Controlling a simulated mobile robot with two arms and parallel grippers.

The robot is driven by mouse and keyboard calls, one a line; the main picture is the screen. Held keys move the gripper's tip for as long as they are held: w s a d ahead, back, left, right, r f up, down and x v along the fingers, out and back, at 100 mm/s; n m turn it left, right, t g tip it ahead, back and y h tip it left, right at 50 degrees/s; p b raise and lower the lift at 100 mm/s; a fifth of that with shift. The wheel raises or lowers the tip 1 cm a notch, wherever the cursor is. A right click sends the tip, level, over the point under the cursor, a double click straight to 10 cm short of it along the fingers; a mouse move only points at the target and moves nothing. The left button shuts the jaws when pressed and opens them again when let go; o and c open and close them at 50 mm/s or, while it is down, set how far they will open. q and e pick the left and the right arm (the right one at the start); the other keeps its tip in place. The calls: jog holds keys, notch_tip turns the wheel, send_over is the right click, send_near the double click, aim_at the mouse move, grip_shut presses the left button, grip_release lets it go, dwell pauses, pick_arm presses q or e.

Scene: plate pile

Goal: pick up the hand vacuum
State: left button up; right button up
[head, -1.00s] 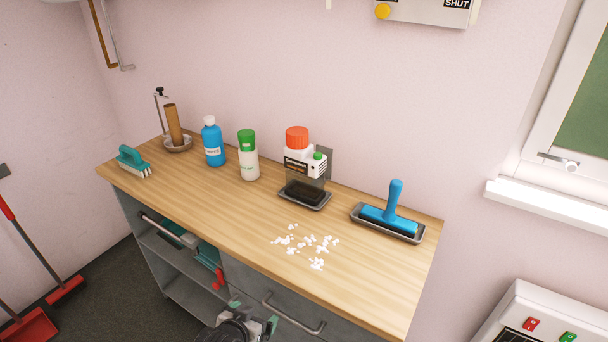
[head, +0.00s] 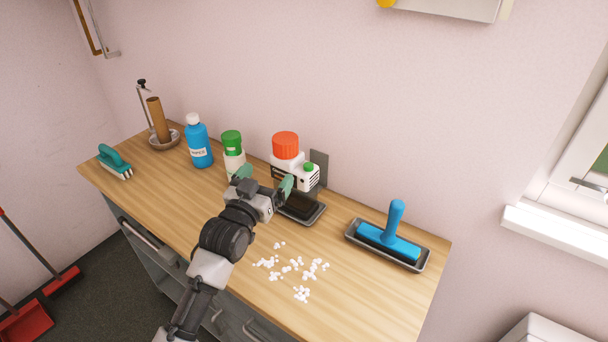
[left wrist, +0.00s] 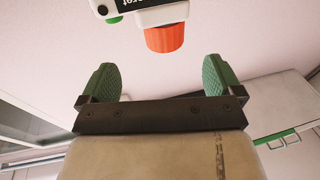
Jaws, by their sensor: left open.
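The hand vacuum, seemingly the white unit with an orange-red cap and green button (head: 287,166), stands upright in a dark tray at the back of the wooden worktop. My left gripper (head: 265,181) is open and empty in front of it and a little to its left in the head view. Its green fingertips cover part of the vacuum's lower body. In the left wrist view the vacuum (left wrist: 158,14) shows upside down at the top edge, beyond the open fingers (left wrist: 160,78) and apart from them. My right gripper is not in view.
A green-capped bottle (head: 232,145) and a blue bottle (head: 198,142) stand left of the vacuum. A blue-handled tool (head: 390,241) lies in a tray to the right. White crumbs (head: 292,265) are scattered in front. A green brush (head: 114,160) sits at the far left.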

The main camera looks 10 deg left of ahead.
aim_at(280, 149)
pick_arm(q)
jog(key=w, duration=0.1)
jog(key=w+r, duration=0.1)
jog(key=w, duration=0.1)
jog(key=shift+w+d+r+p, duration=0.1)
jog(key=shift+r+p, duration=0.05)
jog(key=shift+p, duration=0.15)
jog(key=shift+w+d+r, duration=0.15)
jog(key=shift+w+r, duration=0.2)
jog(key=shift+w, duration=0.55)
jog(key=shift+w+p, duration=0.3)
jog(key=shift+w, duration=0.05)
jog(key=w, duration=0.1)
jog(key=w+p, duration=0.1)
jog(key=w, duration=0.2)
jog(key=shift+d+r, duration=0.15)
jog(key=shift+r, duration=0.2)
jog(key=shift+w+d+p, duration=0.1)
jog(key=shift+w+p, duration=0.2)
jog(key=shift+w, duration=0.25)
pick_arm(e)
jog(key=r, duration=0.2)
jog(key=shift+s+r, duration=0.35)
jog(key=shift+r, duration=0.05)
pick_arm(q)
jog(key=shift+c, duration=0.4)
